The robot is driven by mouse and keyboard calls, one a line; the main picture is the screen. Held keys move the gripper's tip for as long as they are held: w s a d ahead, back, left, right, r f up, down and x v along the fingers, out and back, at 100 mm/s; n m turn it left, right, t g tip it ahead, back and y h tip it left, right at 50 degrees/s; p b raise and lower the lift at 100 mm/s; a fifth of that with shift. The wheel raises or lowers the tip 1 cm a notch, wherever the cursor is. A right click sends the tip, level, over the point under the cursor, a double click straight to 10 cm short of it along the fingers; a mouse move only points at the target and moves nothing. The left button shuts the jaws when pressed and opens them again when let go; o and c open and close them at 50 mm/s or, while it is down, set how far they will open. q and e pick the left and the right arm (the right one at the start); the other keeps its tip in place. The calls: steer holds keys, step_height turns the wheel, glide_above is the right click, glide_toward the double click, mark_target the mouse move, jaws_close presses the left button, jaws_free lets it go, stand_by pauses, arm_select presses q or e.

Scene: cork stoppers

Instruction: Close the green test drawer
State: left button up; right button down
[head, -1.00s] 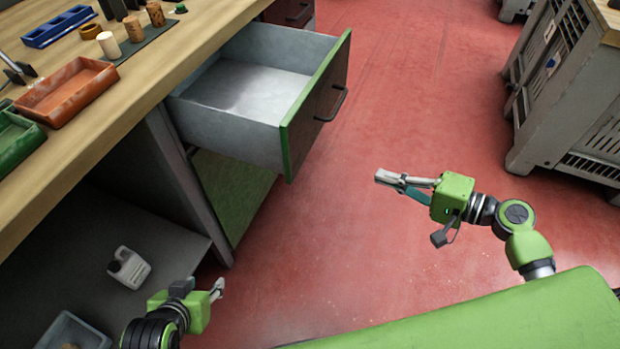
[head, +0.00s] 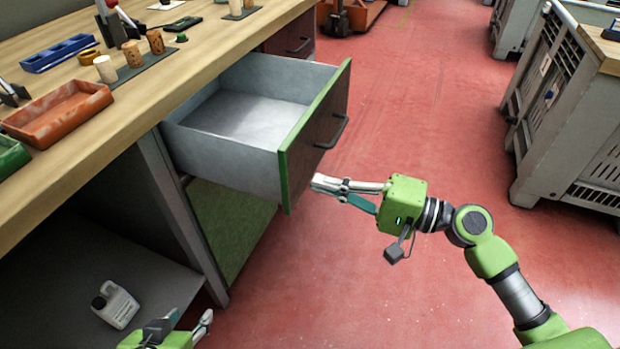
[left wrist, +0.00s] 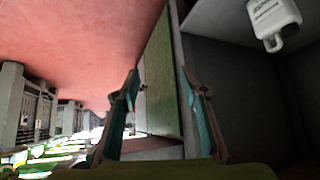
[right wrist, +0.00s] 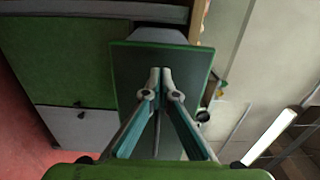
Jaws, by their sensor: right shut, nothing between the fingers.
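The green-edged drawer (head: 318,135) stands pulled out from the workbench in the head view, and its grey inside looks empty. Its dark front carries a bar handle (head: 333,132). My right gripper (head: 314,185) is shut and empty, its tips close to the lower part of the drawer front. In the right wrist view the tips point at the drawer front (right wrist: 128,90); I cannot tell whether they touch it. My left gripper (head: 190,325) is low at the bottom left, beside the bench. In the left wrist view its fingers (left wrist: 165,85) are spread apart with nothing held.
The wooden worktop (head: 160,85) holds an orange tray (head: 60,112), a blue tray (head: 58,52) and several cork stoppers. A grey crate (head: 575,120) stands at right. Red floor between is clear.

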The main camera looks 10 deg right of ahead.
mark_target(278, 169)
arm_select(q)
steer(key=shift+s+a+f, duration=0.15)
steer(key=shift+s+f, duration=0.15)
steer(key=shift+s, duration=0.1)
arm_select(e)
steer(key=shift+x, duration=1.6)
steer(key=shift+a, duration=0.1)
